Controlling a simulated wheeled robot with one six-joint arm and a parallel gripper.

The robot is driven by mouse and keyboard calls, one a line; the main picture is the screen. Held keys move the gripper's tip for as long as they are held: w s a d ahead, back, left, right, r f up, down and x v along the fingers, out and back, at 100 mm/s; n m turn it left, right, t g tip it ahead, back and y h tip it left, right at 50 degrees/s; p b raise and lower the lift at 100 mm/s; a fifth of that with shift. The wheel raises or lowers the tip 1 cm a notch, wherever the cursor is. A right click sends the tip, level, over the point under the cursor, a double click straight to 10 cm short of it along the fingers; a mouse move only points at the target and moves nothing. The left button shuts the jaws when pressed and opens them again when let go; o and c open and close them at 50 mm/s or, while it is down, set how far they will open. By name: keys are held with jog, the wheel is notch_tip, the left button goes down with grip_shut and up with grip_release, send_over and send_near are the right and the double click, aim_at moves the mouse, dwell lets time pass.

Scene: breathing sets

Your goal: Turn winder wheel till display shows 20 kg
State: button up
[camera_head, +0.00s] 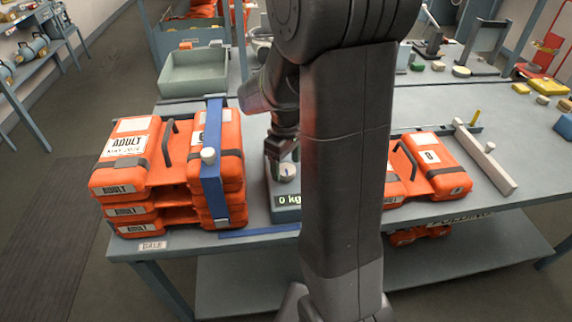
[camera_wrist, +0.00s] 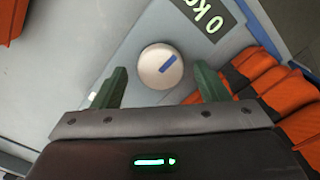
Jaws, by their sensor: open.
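The winder wheel (camera_wrist: 160,67) is a small round off-white knob with a blue mark, on top of a grey box. The display (camera_wrist: 209,16) beside it reads 0 kg; it also shows in the head view (camera_head: 289,200). My gripper (camera_wrist: 158,80) is open, with its two green fingers on either side of the wheel in the picture. I cannot tell whether the fingers touch it. In the head view the wheel (camera_head: 287,171) is just below my gripper, and my arm hides the right part of the box.
Stacked orange ADULT cases (camera_head: 125,187) with a blue strap (camera_head: 212,165) stand close on the left. Another orange case (camera_head: 435,165) lies to the right, by a white bar (camera_head: 486,157). A grey-green bin (camera_head: 194,72) stands behind.

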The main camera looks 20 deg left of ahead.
jog(key=shift+f, duration=0.5)
jog(key=c, duration=1)
jog(key=shift+m, duration=0.3)
jog(key=m, duration=1)
jog(key=shift+r+m, duration=0.1)
jog(key=shift+m, duration=0.2)
